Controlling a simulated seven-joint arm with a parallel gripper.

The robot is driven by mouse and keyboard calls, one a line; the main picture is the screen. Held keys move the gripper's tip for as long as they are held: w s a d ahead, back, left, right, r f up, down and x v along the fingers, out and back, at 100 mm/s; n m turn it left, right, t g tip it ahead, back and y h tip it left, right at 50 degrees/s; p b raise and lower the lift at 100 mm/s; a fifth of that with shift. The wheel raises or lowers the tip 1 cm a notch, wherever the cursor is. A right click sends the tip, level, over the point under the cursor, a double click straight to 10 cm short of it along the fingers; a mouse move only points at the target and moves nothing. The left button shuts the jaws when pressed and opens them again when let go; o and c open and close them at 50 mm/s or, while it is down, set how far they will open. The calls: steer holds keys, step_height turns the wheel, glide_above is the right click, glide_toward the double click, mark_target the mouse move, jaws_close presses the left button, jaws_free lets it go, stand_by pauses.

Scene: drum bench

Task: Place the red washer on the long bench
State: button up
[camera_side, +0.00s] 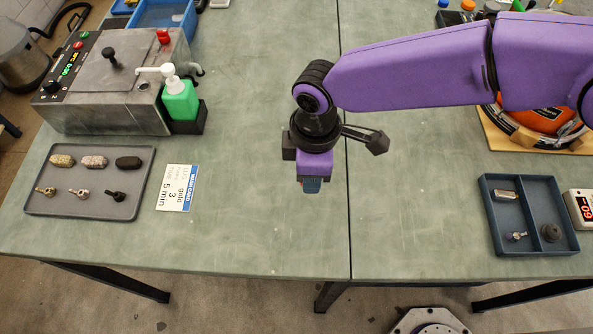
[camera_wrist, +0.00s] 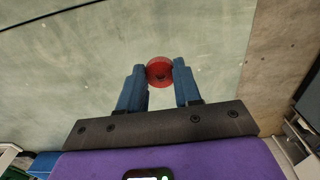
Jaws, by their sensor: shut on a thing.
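The red washer (camera_wrist: 160,66) is a small round disc with a dark centre, held between the two blue fingertips of my gripper (camera_wrist: 160,73) in the wrist view. The gripper is shut on it. In the side view my gripper (camera_side: 311,186) points down over the middle of the long bench (camera_side: 255,215), left of the dark seam; the washer cannot be made out there. The green bench top shows behind the washer in the wrist view. How high the washer is above the bench is hard to tell.
A grey tray (camera_side: 92,208) with small parts and a printed card (camera_side: 177,187) lie at the left. A drum machine (camera_side: 110,85) and a green soap bottle (camera_side: 180,98) stand behind. A blue divided tray (camera_side: 528,246) is at the right. The bench around my gripper is clear.

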steer(key=s+d+r, duration=0.5)
steer(key=d, duration=0.4)
steer(key=shift+r, duration=0.2)
steer(key=w+d+r+m, duration=0.1)
steer(key=w+d+m, duration=0.3)
steer(key=w+d, duration=0.55)
steer(key=w+d+r+m, duration=0.1)
steer(key=w+d+m, duration=0.4)
steer(key=d, duration=0.8)
steer(key=d+r+m, duration=0.2)
steer(key=d+m, duration=0.2)
steer(key=d, duration=1)
steer(key=d+r+m, duration=0.1)
steer(key=d+m, duration=0.4)
steer(key=d, duration=0.9)
steer(key=shift+w+d+r, duration=0.15)
steer(key=shift+w+r, duration=0.05)
steer(key=shift+r, duration=0.15)
